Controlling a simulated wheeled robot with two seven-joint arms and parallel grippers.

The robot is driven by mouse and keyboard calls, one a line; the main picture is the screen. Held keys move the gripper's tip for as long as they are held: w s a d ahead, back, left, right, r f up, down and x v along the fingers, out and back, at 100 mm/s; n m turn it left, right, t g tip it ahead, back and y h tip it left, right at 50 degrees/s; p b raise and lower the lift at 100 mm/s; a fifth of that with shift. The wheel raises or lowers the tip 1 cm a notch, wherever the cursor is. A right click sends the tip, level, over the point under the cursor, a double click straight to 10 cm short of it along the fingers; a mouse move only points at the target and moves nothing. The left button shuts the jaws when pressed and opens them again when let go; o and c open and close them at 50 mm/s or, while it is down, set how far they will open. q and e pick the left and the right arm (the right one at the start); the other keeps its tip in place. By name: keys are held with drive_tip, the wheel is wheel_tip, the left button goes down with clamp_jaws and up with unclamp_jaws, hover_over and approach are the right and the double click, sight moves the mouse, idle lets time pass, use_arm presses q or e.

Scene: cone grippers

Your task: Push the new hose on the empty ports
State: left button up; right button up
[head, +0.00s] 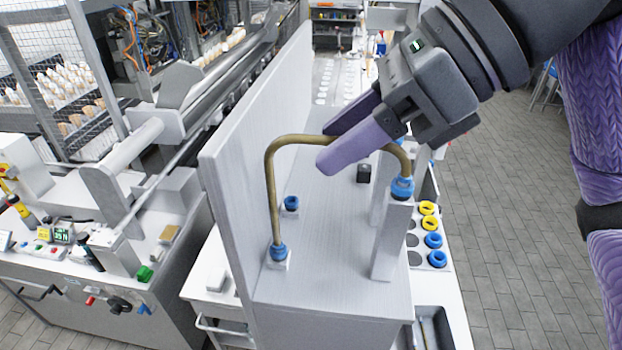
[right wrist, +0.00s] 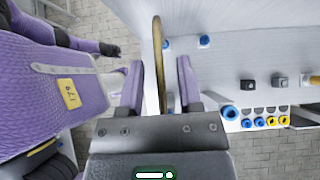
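A tan, arched hose (head: 271,190) spans the grey fixture. Its left end meets a blue collar (head: 278,252) on a small block. Its right end meets a blue collar (head: 402,188) on a tall grey post (head: 391,242); how deeply either end is seated I cannot tell. Another blue port (head: 291,203) behind the left one has no hose on it. My right gripper (head: 338,143) is at the top of the arch. In the right wrist view, its purple fingers (right wrist: 160,75) stand apart with the hose (right wrist: 157,40) between them. My left gripper is not in view.
A tall grey panel (head: 262,130) stands left of the hose. A rack on the right holds yellow rings (head: 428,208) and blue rings (head: 433,240). A small black block (head: 363,173) sits behind the arch. A grey tray (head: 432,330) lies at front right.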

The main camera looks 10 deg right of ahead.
clamp_jaws()
drive_tip(key=shift+r+p, duration=2.15)
drive_tip(key=shift+r, duration=0.4)
drive_tip(key=shift+f, duration=0.1)
